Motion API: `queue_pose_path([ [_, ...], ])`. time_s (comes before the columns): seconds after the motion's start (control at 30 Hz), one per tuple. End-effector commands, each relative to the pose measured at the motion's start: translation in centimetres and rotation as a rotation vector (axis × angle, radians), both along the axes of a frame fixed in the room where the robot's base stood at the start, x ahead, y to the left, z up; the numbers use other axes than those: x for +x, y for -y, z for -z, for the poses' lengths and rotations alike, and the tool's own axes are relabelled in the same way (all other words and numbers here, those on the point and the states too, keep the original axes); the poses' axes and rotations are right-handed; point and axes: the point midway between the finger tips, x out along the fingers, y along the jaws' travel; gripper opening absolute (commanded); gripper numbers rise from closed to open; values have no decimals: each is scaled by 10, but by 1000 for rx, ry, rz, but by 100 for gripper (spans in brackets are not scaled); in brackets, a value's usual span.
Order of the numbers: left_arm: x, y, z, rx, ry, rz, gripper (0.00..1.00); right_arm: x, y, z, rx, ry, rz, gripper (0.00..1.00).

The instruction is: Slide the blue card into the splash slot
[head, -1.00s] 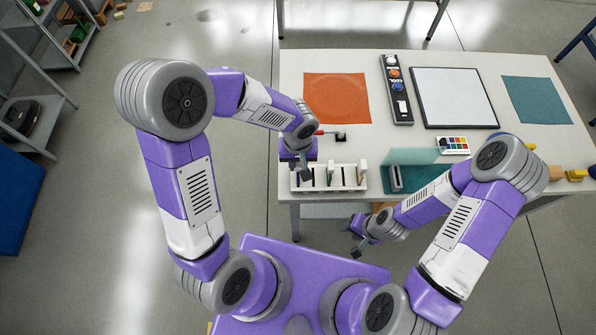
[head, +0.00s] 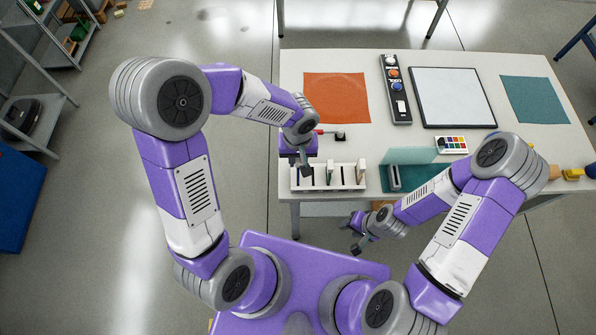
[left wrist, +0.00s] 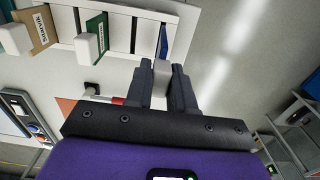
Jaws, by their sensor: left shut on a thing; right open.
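My left gripper (head: 304,170) is at the left end of the white slotted rack (head: 351,188). In the left wrist view its fingers (left wrist: 166,72) are shut on the pale grip block of the blue card (left wrist: 163,42). The card's dark blue edge shows at the rack's end slot; how deep it sits I cannot tell. A green card (left wrist: 97,25) and a brown lettered card (left wrist: 38,25), each with a white block, stand further along the rack. I cannot read a splash label. My right gripper (head: 361,246) is open and empty in front of the table.
A clear teal screen with a grey holder (head: 395,177) stands right of the rack. An orange mat (head: 337,97), a button panel (head: 396,90), a whiteboard (head: 453,97) and a teal mat (head: 535,100) lie behind. A small black block with a red rod (head: 340,136) is behind the rack.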

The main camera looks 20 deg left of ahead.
Motion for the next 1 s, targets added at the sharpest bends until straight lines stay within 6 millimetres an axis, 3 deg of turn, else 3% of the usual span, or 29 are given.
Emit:
queue_pose_path([
  [0.53,0,0,-39,0,1,0,0,0,0,-25,0,0,0,43],
  [1.0,0,0,-40,0,0,1,0,0,0,-25,0,0,0,43],
])
